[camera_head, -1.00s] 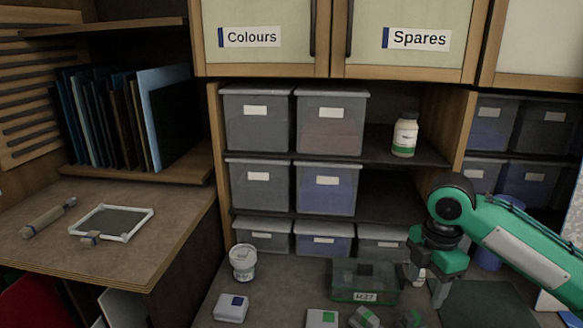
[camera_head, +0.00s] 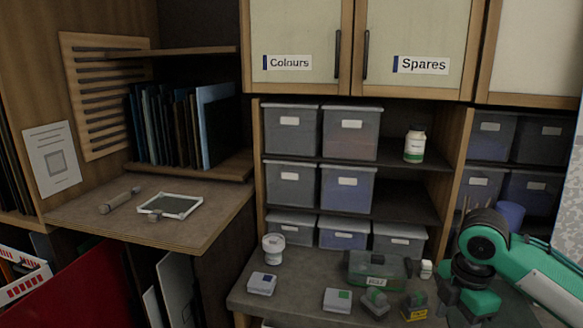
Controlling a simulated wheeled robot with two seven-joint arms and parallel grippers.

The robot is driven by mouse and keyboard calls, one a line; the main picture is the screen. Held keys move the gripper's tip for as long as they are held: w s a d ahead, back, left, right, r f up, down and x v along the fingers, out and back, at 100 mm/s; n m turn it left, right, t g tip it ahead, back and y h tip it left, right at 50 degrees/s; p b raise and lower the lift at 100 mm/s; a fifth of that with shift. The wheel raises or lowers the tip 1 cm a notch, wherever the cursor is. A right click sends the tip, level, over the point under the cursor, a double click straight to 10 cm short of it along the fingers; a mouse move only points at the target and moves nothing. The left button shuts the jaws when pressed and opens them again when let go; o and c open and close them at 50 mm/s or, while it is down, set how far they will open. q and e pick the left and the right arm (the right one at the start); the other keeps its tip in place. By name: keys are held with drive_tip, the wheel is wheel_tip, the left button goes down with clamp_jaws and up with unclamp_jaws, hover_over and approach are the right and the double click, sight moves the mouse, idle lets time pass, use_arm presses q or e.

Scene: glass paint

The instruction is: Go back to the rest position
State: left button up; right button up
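My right gripper (camera_head: 470,307) points down over the right part of the workbench (camera_head: 300,309), with its arm coming in from the right edge. Its fingers are dark against a dark background, and I cannot tell how far apart they are. My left gripper is not in view. A green-tinted box (camera_head: 375,270) with a label stands on the bench left of the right gripper. A small white bottle (camera_head: 426,269) stands beside the box, apart from the gripper.
Small boxes with blue (camera_head: 262,283) and green (camera_head: 337,300) marks lie near the bench front, with a white cup (camera_head: 273,247) behind. Grey bins and a white jar (camera_head: 414,146) fill the shelves. A side table (camera_head: 150,227) holds a framed panel (camera_head: 169,206). A red panel (camera_head: 90,300) leans lower left.

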drive_tip(key=s+a+f+m+t+y, duration=0.1)
drive_tip(key=s+a+f+m+y, duration=0.15)
drive_tip(key=a+f, duration=0.5)
drive_tip(key=s+a+f+m+t+y, duration=0.1)
drive_tip(key=s+a+f+m, duration=0.3)
drive_tip(key=f, duration=0.6)
drive_tip(key=s+d+f+m+t+h, duration=0.1)
drive_tip(key=s+d+f+m+h, duration=0.1)
drive_tip(key=s+f+m, duration=0.5)
drive_tip(key=s+d+f+m+h, duration=0.15)
drive_tip(key=s+m, duration=0.25)
drive_tip(key=s, duration=0.5)
wheel_tip(320, 180, down, 30)
drive_tip(key=s+d+f+g, duration=0.1)
drive_tip(key=s+d+f, duration=0.1)
drive_tip(key=s+f, duration=0.7)
drive_tip(key=s+d+f+g, duration=0.1)
drive_tip(key=s+d+f, duration=0.1)
drive_tip(key=s+f, duration=0.8)
drive_tip(key=shift+s+f, duration=0.2)
drive_tip(key=shift+f, duration=0.65)
